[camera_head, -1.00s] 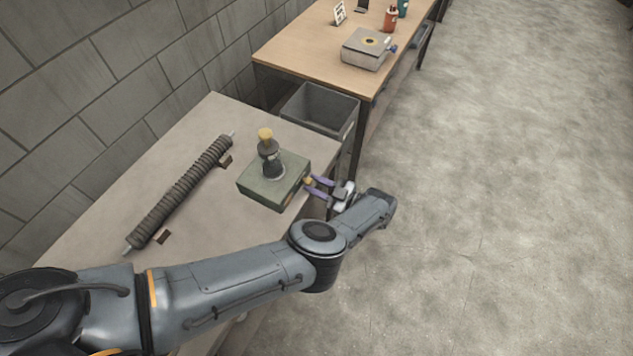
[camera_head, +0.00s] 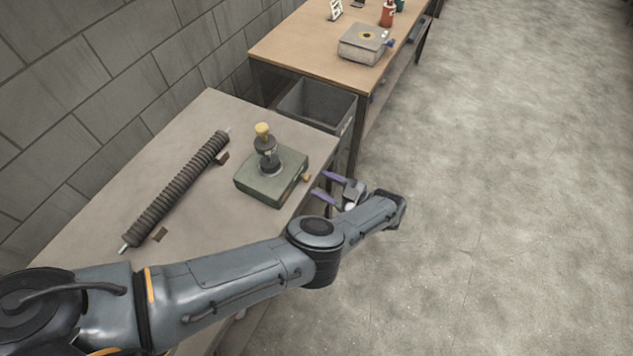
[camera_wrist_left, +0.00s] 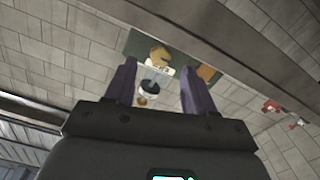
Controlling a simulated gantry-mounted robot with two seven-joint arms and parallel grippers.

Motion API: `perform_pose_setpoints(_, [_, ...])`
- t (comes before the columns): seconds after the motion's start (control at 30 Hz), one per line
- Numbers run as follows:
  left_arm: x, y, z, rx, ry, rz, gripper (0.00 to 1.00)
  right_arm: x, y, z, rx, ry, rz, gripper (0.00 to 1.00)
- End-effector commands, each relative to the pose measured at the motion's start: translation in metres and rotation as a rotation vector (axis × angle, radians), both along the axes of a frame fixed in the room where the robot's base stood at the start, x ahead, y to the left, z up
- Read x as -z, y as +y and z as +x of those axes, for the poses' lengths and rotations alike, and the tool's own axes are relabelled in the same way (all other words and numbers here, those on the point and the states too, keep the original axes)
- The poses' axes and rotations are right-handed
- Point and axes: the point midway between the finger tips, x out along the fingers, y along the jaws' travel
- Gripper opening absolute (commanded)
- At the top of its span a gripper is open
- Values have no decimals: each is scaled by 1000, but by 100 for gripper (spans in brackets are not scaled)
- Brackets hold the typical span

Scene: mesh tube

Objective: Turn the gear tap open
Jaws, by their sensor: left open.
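A green box (camera_head: 270,183) stands on the near table, with a dark upright fitting topped by a yellow knob (camera_head: 263,130). A small yellow tap (camera_head: 306,178) sticks out of the box's right side; I take it for the gear tap. In the left wrist view the box (camera_wrist_left: 135,42) shows beyond the fingers with a yellow part (camera_wrist_left: 157,57). My left gripper (camera_head: 319,182) has purple fingers, is open and empty, and points at the tap from the right, a small gap away. How far the tap is turned cannot be told. My right gripper is not in view.
A dark ribbed tube (camera_head: 178,190) lies on brown supports left of the box. A grey bin (camera_head: 318,105) stands behind the near table (camera_head: 215,115). A second table (camera_head: 300,50) holds a grey box (camera_head: 363,44). The floor to the right is clear.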

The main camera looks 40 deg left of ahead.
Motion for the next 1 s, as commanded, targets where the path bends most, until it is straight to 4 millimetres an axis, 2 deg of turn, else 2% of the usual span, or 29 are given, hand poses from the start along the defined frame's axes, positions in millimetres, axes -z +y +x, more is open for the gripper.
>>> perform_pose_setpoints(0.2, [5, -38, 8, 2, -1, -3, 54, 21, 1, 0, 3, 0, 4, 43])
perform_pose_setpoints(0.4, [4, -62, 13, 1, -1, 0, 54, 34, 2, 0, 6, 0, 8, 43])
perform_pose_setpoints(0.6, [1, -71, 14, -1, 0, -1, 54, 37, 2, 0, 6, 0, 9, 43])
perform_pose_setpoints(1.0, [0, -71, 14, -1, 0, 0, 54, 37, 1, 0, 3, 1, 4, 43])
